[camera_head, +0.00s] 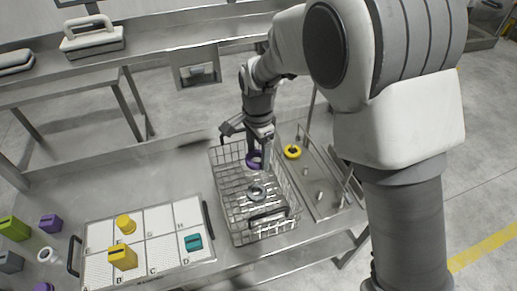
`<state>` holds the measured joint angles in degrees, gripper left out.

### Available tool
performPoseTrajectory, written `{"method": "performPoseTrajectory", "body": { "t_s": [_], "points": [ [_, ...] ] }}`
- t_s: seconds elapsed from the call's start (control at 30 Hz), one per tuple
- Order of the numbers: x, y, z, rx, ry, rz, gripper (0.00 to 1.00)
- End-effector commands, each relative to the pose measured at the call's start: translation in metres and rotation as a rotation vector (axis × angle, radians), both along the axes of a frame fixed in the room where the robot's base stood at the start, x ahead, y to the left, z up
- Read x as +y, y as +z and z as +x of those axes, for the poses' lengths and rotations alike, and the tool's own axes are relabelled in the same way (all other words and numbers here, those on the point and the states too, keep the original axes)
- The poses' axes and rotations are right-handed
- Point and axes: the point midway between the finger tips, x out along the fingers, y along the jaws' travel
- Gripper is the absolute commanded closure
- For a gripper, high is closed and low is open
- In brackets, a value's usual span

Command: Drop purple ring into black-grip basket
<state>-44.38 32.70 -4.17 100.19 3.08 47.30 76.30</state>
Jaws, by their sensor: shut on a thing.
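The purple ring (253,161) is held at the end of my gripper (256,154), which is shut on it and points down. The ring shows over the far half of the wire basket with black grips (234,228). One black grip is at its near side and one at its far side. I cannot tell how high the ring is above the basket floor. A grey ring (257,192) shows in the middle of the basket. My gripper partly hides the basket's far rim.
A metal rack with pegs (318,177) stands right of the basket; a yellow ring (292,152) is on it. Loose blocks, including a purple one (50,223), lie far left.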

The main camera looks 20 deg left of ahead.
Motion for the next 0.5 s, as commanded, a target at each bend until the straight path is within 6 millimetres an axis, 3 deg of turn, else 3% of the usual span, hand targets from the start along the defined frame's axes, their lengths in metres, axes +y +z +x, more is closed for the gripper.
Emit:
{"method": "performPoseTrajectory", "body": {
  "t_s": [0.03,0.13,0.47,0.5],
  "points": [
    [0.0,-0.011,0.0,0.0,0.0,0.0,0.79],
    [0.0,-0.019,0.0,-0.001,0.0,0.001,0.79],
    [0.0,-0.022,0.0,-0.001,0.0,0.001,0.79],
    [0.0,-0.022,0.0,-0.001,0.0,0.001,0.22]
  ]
}}
